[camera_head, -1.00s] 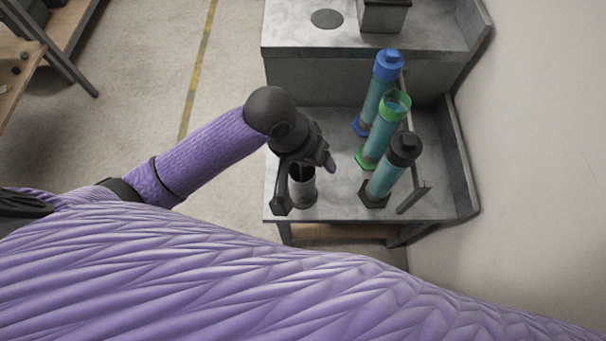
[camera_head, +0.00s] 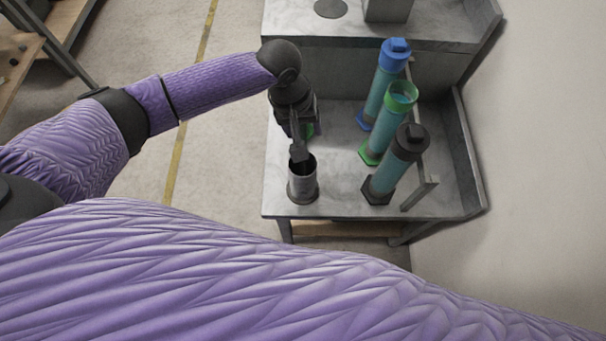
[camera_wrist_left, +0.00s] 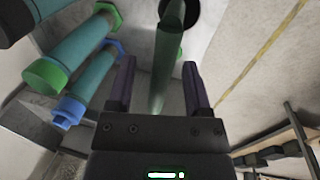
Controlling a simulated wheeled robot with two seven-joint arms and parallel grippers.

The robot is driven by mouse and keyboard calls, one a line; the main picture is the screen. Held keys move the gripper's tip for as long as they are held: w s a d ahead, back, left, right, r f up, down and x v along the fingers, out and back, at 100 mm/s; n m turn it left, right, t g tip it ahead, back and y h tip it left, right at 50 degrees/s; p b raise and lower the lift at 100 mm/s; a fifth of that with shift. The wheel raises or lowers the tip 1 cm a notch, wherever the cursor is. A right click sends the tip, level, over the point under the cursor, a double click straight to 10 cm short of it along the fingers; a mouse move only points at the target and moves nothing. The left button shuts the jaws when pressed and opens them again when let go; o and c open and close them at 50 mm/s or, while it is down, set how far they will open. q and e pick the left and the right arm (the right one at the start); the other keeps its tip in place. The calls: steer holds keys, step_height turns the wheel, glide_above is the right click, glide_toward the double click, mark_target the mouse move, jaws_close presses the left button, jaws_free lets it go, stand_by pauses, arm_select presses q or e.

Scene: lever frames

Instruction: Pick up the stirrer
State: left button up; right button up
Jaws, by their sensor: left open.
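The stirrer shows in the left wrist view as a dark green rod (camera_wrist_left: 167,50). It runs from beside a round dark opening at the top down between my fingers, with gaps on both sides. My left gripper (camera_wrist_left: 160,66) is open around the rod and does not visibly grip it. In the head view my left gripper (camera_head: 300,132) hangs just behind a grey cup (camera_head: 303,188) near the table's front left. My right gripper is in neither view.
Three teal cylinders stand in a row to the right: blue-capped (camera_head: 385,85), green-rimmed (camera_head: 390,125) and black-capped (camera_head: 398,165). A raised grey bench (camera_head: 440,20) is behind, and a wall is at the right. Table surface (camera_head: 340,150) between gripper and cylinders is clear.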

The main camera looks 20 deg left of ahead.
arm_select(q)
steer(key=shift+d+f, duration=0.15)
steer(key=shift+f, duration=0.7)
steer(key=shift+c, duration=0.3)
jaws_close()
steer(key=shift+r, duration=0.1)
step_height(320, 180, up, 28)
steer(key=p, duration=0.8)
